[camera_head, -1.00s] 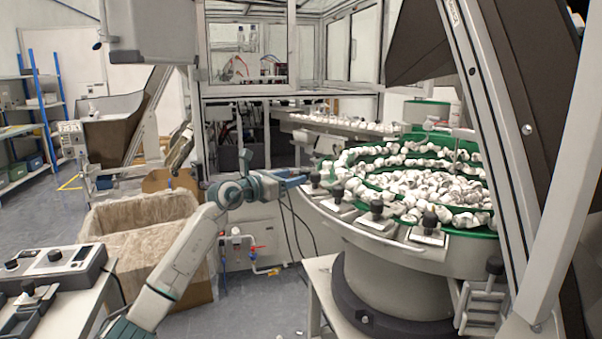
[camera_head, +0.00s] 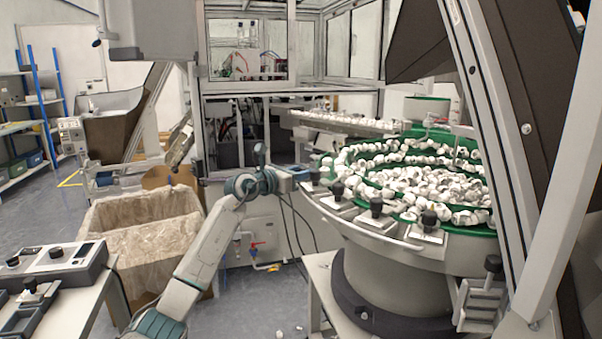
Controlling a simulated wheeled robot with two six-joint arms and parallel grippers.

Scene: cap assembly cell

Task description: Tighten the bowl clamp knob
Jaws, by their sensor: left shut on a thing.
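The round feeder bowl (camera_head: 362,172) has a green track full of white caps. Several black clamp knobs stand on plates along its near rim: the leftmost knob (camera_head: 315,177), a second knob (camera_head: 338,191), a third (camera_head: 376,207) and a fourth (camera_head: 429,219). My left gripper (camera_head: 301,173) reaches in from the left at the bowl's left rim. Its jaws are shut on the leftmost clamp knob, as far as this small view shows; the fingertips are hard to make out. My right gripper is not in view.
A lined cardboard box (camera_head: 145,235) stands on the floor at left. A control box (camera_head: 50,265) sits on a bench at lower left. A slanted metal frame post (camera_head: 560,170) blocks the right side. Cables hang below my left gripper.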

